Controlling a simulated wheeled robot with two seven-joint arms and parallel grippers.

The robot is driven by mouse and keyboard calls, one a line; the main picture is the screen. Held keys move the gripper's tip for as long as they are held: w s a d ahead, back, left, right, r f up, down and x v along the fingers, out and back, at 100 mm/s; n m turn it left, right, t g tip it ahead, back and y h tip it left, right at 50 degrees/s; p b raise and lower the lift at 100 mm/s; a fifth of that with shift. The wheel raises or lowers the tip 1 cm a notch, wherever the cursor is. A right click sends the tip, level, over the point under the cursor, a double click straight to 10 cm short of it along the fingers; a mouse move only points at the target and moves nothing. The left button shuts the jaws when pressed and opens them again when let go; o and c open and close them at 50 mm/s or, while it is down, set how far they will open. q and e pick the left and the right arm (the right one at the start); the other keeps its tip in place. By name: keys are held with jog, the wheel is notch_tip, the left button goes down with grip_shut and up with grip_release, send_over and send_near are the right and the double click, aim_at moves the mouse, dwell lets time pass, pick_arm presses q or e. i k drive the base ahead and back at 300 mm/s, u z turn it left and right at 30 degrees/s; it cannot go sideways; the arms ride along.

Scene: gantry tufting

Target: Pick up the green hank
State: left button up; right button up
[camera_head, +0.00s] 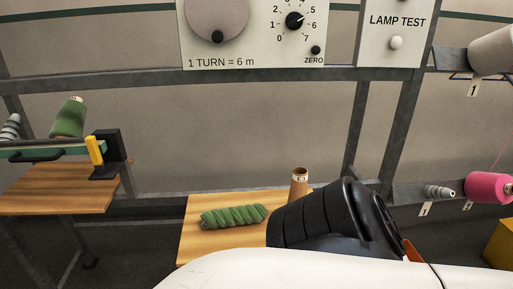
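The green hank (234,216), a twisted bundle of green yarn, lies on its side on a small wooden table (203,243) at the lower middle. It is apart from any gripper that I can see. A white and black part of my own arm crosses the lower right in front of the table and hides its right part. No fingertips of either gripper show.
A brown cone (299,183) stands right of the hank, its lower part hidden. At left, another wooden table (60,190) has a black bracket with a yellow piece (94,150) and a green cone (69,118) near it. A pink spool (488,188) sits at right.

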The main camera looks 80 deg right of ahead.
aim_at(240, 214)
jog(key=z, duration=5.8)
jog(key=k, duration=2.45)
jog(key=u, duration=2.1)
